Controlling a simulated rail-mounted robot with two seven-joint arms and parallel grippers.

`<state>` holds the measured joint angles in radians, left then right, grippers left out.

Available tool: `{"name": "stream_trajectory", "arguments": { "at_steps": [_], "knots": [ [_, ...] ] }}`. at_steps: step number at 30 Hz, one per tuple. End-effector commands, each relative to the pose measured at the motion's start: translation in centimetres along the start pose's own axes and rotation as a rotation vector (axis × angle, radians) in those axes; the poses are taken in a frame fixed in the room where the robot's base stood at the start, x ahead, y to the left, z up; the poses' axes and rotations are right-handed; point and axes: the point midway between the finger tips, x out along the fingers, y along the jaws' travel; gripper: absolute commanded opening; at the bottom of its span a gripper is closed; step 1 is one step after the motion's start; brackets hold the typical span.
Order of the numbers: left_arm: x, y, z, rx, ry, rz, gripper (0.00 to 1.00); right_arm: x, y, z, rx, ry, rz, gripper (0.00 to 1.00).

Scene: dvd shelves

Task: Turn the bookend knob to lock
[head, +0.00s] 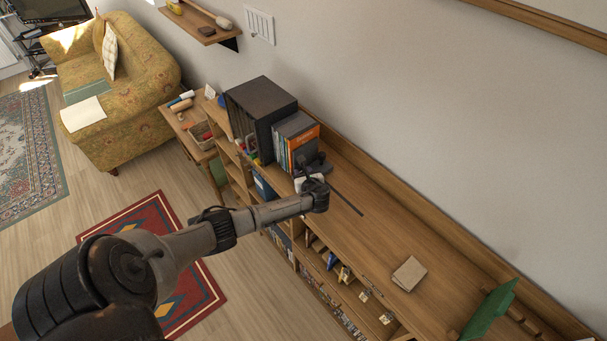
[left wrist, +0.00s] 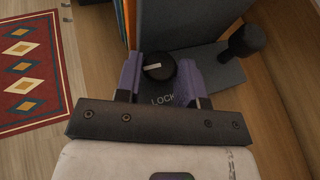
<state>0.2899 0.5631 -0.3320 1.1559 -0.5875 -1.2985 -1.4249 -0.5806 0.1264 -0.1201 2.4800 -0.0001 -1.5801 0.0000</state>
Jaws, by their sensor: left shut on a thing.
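The bookend (left wrist: 178,20) is dark grey and stands against a row of cases, with a flat base on the shelf top. Its round black knob (left wrist: 159,66) has a white pointer line and sits on the base, with the word LOCK printed in front of it. My left gripper (left wrist: 160,75) has its two purple-padded fingers closed around the knob's sides. In the head view my left gripper (head: 312,184) is at the bookend (head: 313,163), and the knob is hidden there. My right gripper is not in view.
A dark post with a round head (left wrist: 246,40) rises beside the knob. Upright cases (head: 295,142) and a black box (head: 262,112) stand behind. A tan book (head: 409,273) and a green bookend (head: 490,310) are farther right. The shelf top (head: 375,233) between is mostly clear.

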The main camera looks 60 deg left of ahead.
Motion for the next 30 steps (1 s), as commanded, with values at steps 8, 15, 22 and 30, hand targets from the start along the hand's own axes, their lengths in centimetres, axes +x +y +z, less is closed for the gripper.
{"name": "stream_trajectory", "arguments": {
  "at_steps": [8,15,22,30],
  "knots": [
    [0.0,-0.1,0.0,-0.005,0.001,0.013,0.12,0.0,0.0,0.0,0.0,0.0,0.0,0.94],
    [0.0,-0.3,-0.1,-0.049,0.002,0.116,0.12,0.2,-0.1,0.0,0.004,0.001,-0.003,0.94],
    [0.1,-0.7,-0.2,-0.126,0.002,0.303,0.12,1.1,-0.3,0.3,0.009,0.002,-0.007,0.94],
    [0.4,-1.1,-0.4,-0.224,0.002,0.539,0.12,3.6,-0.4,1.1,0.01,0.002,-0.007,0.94]
  ]
}}
